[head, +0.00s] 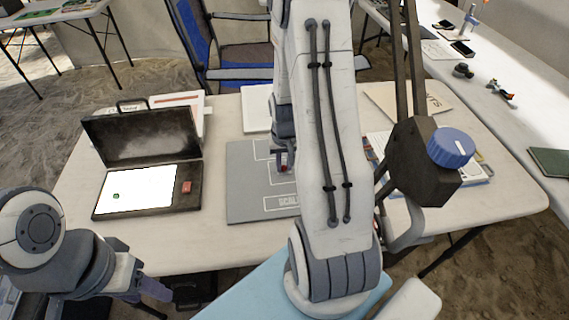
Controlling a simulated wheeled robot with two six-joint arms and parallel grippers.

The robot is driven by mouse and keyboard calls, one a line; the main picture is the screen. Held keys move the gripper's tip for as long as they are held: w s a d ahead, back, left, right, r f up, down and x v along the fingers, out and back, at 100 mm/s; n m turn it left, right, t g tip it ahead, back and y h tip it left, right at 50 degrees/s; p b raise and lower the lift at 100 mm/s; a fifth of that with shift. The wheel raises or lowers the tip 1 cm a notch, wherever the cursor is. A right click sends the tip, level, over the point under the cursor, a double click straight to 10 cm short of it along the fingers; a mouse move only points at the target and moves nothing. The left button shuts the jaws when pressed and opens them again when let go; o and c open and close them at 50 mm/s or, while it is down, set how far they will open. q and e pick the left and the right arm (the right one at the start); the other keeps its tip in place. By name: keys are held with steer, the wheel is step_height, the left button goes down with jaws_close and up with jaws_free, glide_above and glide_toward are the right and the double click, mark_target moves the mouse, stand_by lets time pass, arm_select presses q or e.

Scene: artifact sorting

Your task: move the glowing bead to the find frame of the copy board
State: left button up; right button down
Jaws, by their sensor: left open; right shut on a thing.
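The grey copy board (240,207) lies on the table with white-outlined frames and lettering, partly hidden by my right arm. My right gripper (283,162) is over the board, largely hidden behind the arm, and is shut on a small reddish thing (284,168). I cannot tell if this is the glowing bead or how close it is to the board. A small green piece (116,196) lies on the lit white panel of an open black case (152,211). My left gripper (152,293) is open and empty, low at the table's near left edge.
The case has a red switch (187,187) and a raised lid (142,135). Papers and a folder (410,102) lie at the back and right of the table. A blue-knobbed dark lamp or stand (451,147) rises at right. A blue chair (235,75) stands behind.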

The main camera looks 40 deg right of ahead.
steer(key=shift+f, duration=0.1)
steer(key=c, duration=1.2)
jaws_free()
steer(key=shift+f, duration=0.1)
steer(key=o, duration=0.4)
steer(key=shift+o, duration=0.2)
steer(key=shift+r, duration=0.5)
step_height(320, 180, up, 11)
steer(key=s+p, duration=0.1)
steer(key=shift+s+a+r+p, duration=0.2)
steer(key=shift+a+p, duration=0.1)
steer(key=shift+a, duration=0.1)
